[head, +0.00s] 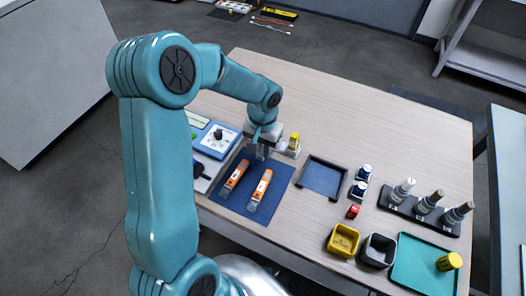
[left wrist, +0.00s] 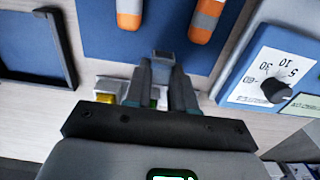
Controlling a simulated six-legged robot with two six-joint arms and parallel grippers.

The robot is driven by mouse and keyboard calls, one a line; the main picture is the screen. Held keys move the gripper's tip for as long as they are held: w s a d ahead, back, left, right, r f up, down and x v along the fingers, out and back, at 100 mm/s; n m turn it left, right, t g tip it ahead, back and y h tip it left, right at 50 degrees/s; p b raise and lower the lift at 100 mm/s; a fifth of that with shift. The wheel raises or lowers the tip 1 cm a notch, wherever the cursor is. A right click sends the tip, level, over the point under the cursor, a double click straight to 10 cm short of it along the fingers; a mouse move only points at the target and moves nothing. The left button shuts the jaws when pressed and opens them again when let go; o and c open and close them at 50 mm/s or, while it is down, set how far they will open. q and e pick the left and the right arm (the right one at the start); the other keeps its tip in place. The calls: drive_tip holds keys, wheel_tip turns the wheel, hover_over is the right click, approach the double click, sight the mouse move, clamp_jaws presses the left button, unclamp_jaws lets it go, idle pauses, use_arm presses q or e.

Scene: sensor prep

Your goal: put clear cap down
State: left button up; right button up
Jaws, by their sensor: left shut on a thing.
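My left gripper (head: 262,152) is over the far edge of the blue mat (head: 225,195). In the left wrist view its two fingers (left wrist: 162,68) are shut on a small greyish, see-through piece, the clear cap (left wrist: 163,56), at the fingertips. Two orange and grey sensors lie on the mat nearer to me, a left one (head: 235,178) and a right one (head: 260,189). The cap is too small to make out in the head view. I cannot tell whether it touches the mat. My right gripper is not in view.
A blue dial box (head: 214,140) stands left of the gripper. A pale holder with a yellow-topped item (head: 294,141) is close on its right. A black-rimmed tray (head: 322,177), yellow bin (head: 343,240), dark bin (head: 378,250) and teal tray (head: 420,275) lie further right.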

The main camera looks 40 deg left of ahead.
use_arm(q)
wheel_tip(320, 180, down, 2)
drive_tip(key=shift+w+f, duration=0.1)
drive_tip(key=shift+w, duration=0.05)
drive_tip(key=shift+f, duration=0.15)
drive_tip(key=o, duration=0.8)
drive_tip(key=shift+r, duration=0.2)
